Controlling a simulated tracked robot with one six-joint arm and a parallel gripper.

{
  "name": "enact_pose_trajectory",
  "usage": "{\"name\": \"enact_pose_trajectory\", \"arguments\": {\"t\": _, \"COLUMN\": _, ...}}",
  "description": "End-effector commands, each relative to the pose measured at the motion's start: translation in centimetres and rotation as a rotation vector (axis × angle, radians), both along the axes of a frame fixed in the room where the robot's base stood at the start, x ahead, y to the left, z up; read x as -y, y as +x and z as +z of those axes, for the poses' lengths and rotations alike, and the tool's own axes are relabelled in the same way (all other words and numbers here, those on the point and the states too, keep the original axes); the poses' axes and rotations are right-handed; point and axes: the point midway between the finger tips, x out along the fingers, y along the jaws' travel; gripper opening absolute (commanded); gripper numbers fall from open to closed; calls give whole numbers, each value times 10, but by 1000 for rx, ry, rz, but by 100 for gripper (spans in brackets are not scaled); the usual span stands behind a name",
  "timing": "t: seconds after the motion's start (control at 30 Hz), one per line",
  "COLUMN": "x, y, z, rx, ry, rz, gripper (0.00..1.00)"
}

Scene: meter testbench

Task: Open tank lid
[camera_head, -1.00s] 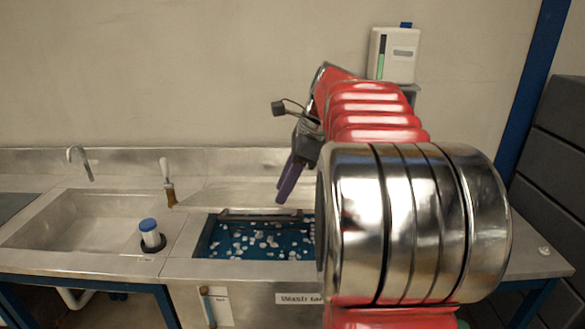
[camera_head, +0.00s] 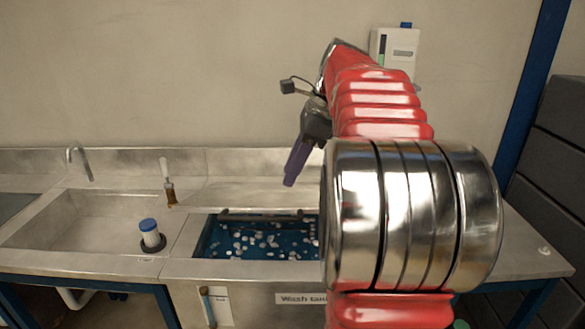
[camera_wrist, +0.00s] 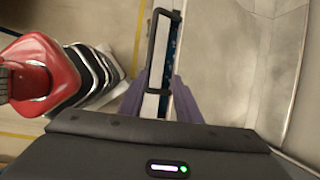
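The wash tank (camera_head: 262,240) in the head view shows blue liquid with many pale pieces in it. Behind its opening lies a flat steel panel, seemingly the lid (camera_head: 262,195), with a dark bar (camera_head: 262,215) along its near edge. In the wrist view, a black loop handle (camera_wrist: 151,50) shows beyond my fingers, with steel to its right. My gripper (camera_head: 289,184) has purple fingers and is above the tank's back right part in the head view. In the wrist view (camera_wrist: 161,76) its fingers are apart, with the handle's near end in line between them; contact cannot be told.
A sink (camera_head: 85,225) with a tap (camera_head: 78,158) is at the left. A white box (camera_head: 394,52) is on the wall. My arm hides the tank's right end.

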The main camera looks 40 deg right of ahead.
Motion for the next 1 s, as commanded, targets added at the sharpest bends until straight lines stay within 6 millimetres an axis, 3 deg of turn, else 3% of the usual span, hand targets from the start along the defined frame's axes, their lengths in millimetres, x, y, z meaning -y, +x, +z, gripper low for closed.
{"name": "enact_pose_trajectory", "arguments": {"t": 0.33, "x": 0, "y": 0, "z": 0, "rx": 0, "ry": 0, "rz": 0, "gripper": 30}}
{"name": "enact_pose_trajectory", "arguments": {"t": 0.57, "x": -14, "y": 0, "z": 0, "rx": 14, "ry": -32, "rz": 60, "gripper": 14}}
{"name": "enact_pose_trajectory", "arguments": {"t": 0.77, "x": -63, "y": -5, "z": -5, "rx": 58, "ry": -148, "rz": 286, "gripper": 0}}
{"name": "enact_pose_trajectory", "arguments": {"t": 1.0, "x": -133, "y": -26, "z": -23, "rx": 134, "ry": -339, "rz": 680, "gripper": 0}}
